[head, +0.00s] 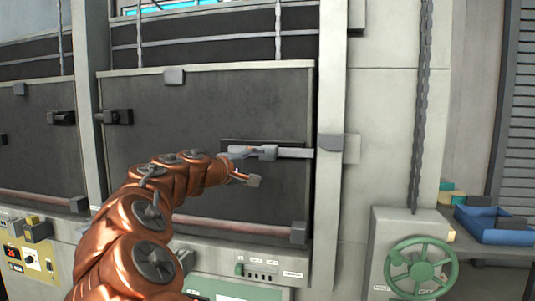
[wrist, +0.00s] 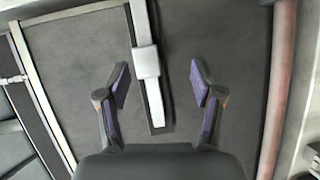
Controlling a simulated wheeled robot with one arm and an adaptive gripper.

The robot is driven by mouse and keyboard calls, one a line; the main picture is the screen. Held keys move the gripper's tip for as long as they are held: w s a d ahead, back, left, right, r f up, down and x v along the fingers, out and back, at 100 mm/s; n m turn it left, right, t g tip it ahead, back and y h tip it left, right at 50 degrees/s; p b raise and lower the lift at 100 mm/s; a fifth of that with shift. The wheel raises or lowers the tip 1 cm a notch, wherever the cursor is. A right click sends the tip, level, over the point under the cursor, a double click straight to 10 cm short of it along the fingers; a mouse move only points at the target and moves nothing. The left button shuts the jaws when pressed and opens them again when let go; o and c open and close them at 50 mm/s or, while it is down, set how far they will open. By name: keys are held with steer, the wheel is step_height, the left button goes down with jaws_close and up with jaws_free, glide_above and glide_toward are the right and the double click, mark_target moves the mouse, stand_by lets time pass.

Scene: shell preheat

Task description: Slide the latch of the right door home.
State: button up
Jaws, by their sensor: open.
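The right door (head: 150,165) is a large dark panel in a pale metal frame. Its latch (head: 295,153) is a light horizontal bar with a grey block on it, in front of a dark backing strip. The bar's right end reaches the door's right edge, near a grey bracket (head: 331,143) on the post. My gripper (head: 246,166) is at the latch's left part. In the wrist view the bar (wrist: 158,105) and its block (wrist: 147,62) lie between the spread fingers of my gripper (wrist: 159,70), with gaps on both sides. I cannot tell the depth to the bar.
A reddish rail (head: 235,226) runs along the door's lower edge. A chain (head: 420,110) hangs to the right, above a green handwheel (head: 421,264) on a grey box. A blue bin (head: 495,225) stands at far right. A second dark door (head: 30,155) is at left.

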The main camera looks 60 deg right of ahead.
mark_target(268, 153)
steer(key=shift+n+t+h, duration=0.3)
steer(key=shift+n+h, duration=0.3)
steer(key=shift+n, duration=0.1)
steer(key=shift+w+d+r+p, duration=0.25)
steer(key=shift+w+d+p, duration=0.2)
steer(key=shift+d, duration=1.25)
steer(key=shift+w+d+r+p, duration=0.25)
steer(key=shift+w+d+p, duration=0.15)
steer(key=shift+d, duration=1.25)
steer(key=shift+w+d+r+p, duration=0.25)
steer(key=shift+w+d+p, duration=0.2)
steer(key=shift+d, duration=1.25)
jaws_close()
